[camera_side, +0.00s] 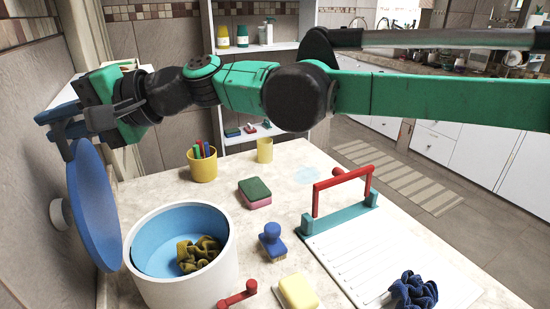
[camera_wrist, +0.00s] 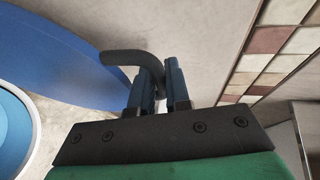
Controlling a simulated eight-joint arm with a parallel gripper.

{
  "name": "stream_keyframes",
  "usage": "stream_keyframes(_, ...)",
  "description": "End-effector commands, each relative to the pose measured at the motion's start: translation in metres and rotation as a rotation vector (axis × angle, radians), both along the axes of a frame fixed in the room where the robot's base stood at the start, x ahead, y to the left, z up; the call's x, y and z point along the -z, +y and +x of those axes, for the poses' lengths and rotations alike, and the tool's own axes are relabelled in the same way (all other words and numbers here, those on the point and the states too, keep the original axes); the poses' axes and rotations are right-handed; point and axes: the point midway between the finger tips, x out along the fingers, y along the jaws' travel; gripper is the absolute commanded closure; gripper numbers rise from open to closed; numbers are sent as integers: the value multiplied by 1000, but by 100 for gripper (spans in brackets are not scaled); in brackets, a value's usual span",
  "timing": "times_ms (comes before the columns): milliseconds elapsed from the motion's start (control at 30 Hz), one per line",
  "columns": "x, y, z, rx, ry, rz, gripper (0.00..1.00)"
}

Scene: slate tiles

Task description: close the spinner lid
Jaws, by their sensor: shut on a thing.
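The spinner is a white tub (camera_side: 180,268) with a blue inner basket (camera_side: 157,252). A dark yellow cloth (camera_side: 198,254) lies inside it. The blue lid (camera_side: 95,205) stands open, nearly upright, at the left side of the tub. It also shows in the wrist view (camera_wrist: 70,45). My gripper (camera_side: 60,128) is at the top of the lid. In the wrist view my gripper (camera_wrist: 155,80) is shut on the dark curved lid handle (camera_wrist: 122,57). Part of the tub's rim (camera_wrist: 30,120) shows at the left there.
A blue brush (camera_side: 271,242), a yellow block (camera_side: 298,292) and a red handle (camera_side: 238,294) are right of the tub. A sponge (camera_side: 255,193) and yellow pen cup (camera_side: 202,165) stand behind. A wall is close on the left. The space above the tub is clear.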

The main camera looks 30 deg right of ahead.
Motion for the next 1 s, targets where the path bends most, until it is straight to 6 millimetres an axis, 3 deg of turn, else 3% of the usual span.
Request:
stream_keyframes(667,0,-5,0,0,1,24,100)
stream_keyframes(1000,5,-45,0,1,0,218,100)
